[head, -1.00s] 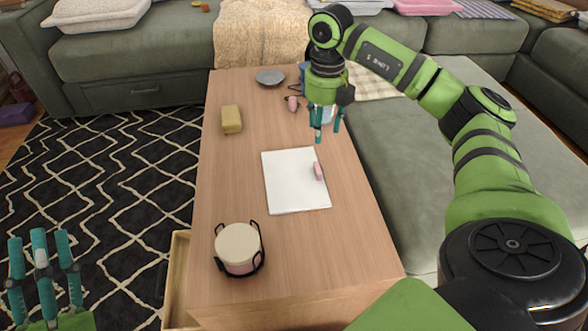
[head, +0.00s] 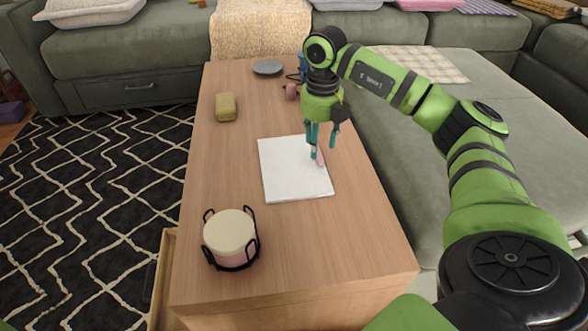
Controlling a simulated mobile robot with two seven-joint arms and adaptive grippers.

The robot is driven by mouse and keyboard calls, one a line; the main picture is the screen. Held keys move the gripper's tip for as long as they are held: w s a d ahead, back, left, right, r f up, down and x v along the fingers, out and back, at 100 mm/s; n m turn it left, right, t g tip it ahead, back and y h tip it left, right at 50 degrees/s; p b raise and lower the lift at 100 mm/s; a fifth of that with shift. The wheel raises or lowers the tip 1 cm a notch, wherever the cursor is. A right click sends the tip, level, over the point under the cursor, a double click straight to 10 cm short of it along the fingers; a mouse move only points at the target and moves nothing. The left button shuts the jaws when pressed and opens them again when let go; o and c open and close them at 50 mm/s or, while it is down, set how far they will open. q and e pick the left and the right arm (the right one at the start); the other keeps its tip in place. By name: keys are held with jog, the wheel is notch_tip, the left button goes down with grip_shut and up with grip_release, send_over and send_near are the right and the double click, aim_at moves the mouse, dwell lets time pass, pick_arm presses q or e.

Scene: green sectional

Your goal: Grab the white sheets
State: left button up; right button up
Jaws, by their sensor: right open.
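The white sheets (head: 290,177) lie flat as a stack on the wooden coffee table (head: 215,160). A small pink item (head: 319,158) lies on their right part, partly hidden by a finger. My right gripper (head: 321,152) is open, with its teal fingers pointing down over the right part of the sheets, by the pink item. I cannot tell whether a fingertip touches anything. My left gripper is out of view.
A round cream-topped container in a black wire holder (head: 230,238) stands at the table's near end. A yellow block (head: 226,107) and a grey dish (head: 268,67) are farther back. A green sofa section (head: 420,140) borders the table's right side.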

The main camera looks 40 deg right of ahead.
notch_tip(320, 180, down, 3)
jog(key=shift+w+r+b, duration=0.1)
jog(key=shift+b, duration=0.4)
grip_shut()
